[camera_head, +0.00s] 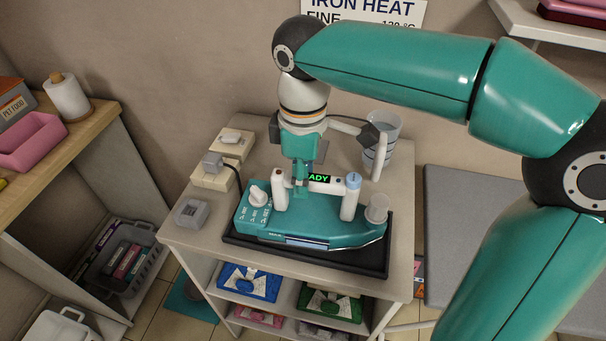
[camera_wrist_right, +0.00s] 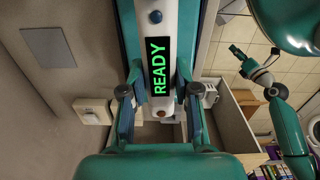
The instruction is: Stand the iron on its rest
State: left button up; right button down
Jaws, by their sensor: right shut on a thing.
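The teal iron (camera_head: 315,232) lies level over a dark tray (camera_head: 365,262) on a small table; I cannot tell whether its sole touches the tray. Its white handle stands up on posts, with a lit green READY display (camera_wrist_right: 158,66). My right gripper (camera_head: 299,186) comes down from above and is shut on the handle, its fingers either side in the right wrist view (camera_wrist_right: 160,108). My left gripper (camera_wrist_right: 240,54) shows small at the right of the right wrist view, away from the iron; its jaw state is unclear. No separate rest can be made out with certainty.
The table (camera_head: 180,236) also holds a socket block with a plug (camera_head: 212,165), a small grey block (camera_head: 192,214) and a clear measuring jug (camera_head: 383,135) behind the iron. A grey padded board (camera_head: 470,215) is at right, wooden shelving (camera_head: 95,130) at left.

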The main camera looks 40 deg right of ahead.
jog(key=shift+f+b, duration=0.3)
jog(key=shift+f, duration=0.15)
jog(key=c, duration=0.9)
grip_release()
jog(key=shift+o, duration=0.7)
jog(key=shift+f, duration=0.1)
notch_tip(320, 180, up, 11)
jog(key=shift+w+f, duration=0.1)
jog(key=shift+r, duration=0.65)
